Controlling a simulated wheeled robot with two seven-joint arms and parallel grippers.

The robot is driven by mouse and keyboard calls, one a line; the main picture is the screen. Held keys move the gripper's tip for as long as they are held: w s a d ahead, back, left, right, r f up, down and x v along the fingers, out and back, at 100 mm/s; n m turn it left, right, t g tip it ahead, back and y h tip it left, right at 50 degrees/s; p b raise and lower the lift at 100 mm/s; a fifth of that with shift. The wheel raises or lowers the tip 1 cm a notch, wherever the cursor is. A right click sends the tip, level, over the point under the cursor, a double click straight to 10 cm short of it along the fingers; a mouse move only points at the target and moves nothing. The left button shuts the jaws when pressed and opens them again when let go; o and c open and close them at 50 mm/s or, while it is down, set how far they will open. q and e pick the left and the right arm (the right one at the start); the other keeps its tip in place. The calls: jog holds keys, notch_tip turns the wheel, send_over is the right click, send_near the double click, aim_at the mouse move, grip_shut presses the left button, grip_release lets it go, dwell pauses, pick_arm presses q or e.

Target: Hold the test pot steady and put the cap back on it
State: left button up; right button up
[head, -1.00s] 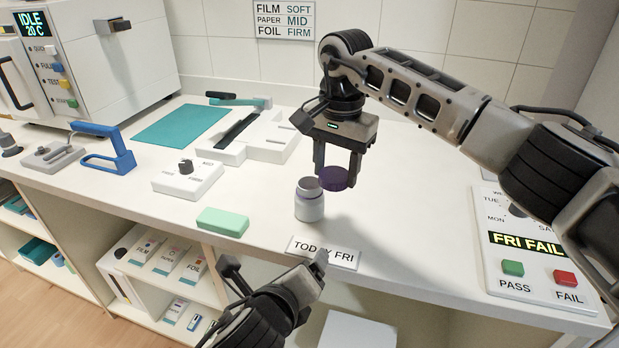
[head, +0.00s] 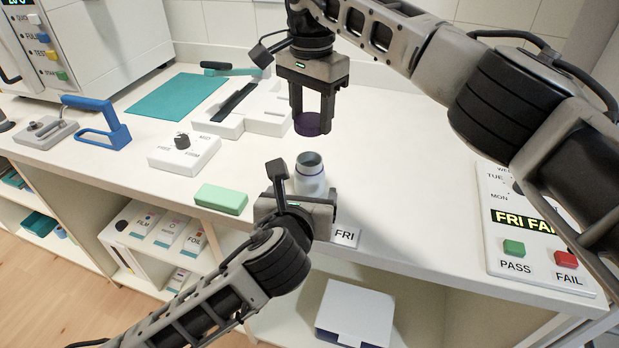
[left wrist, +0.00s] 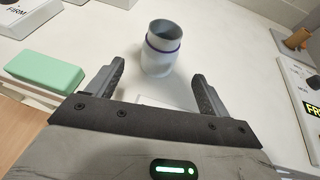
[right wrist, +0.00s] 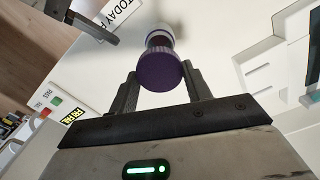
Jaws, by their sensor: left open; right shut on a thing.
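The test pot (head: 309,176), white with an open grey mouth, stands upright on the bench. In the left wrist view the pot (left wrist: 161,50) shows a purple ring below its neck and sits just beyond the fingertips. My left gripper (left wrist: 155,85) is open, its fingers pointing at the pot and not around it; in the head view its body (head: 295,208) hides the pot's base. My right gripper (head: 312,118) is shut on the purple cap (head: 308,125), held above and behind the pot. The cap (right wrist: 160,71) covers part of the pot in the right wrist view.
A green block (head: 221,199) lies left of my left gripper near the front edge. A white dial box (head: 184,153) stands behind it. The date sign (head: 345,236) is partly hidden by my left gripper. The PASS/FAIL panel (head: 525,240) is at right. The bench between pot and panel is clear.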

aim_at(310, 176)
pick_arm(q)
jog(key=x, duration=1)
jog(key=shift+s, duration=0.1)
jog(key=c, duration=1.5)
pick_arm(e)
jog(key=shift+f, duration=2.5)
jog(key=shift+f, duration=0.9)
jog(key=shift+f, duration=0.55)
pick_arm(q)
grip_shut()
pick_arm(e)
jog(key=m, duration=0.6)
jog(key=shift+s+m, duration=0.1)
jog(key=shift+m, duration=0.2)
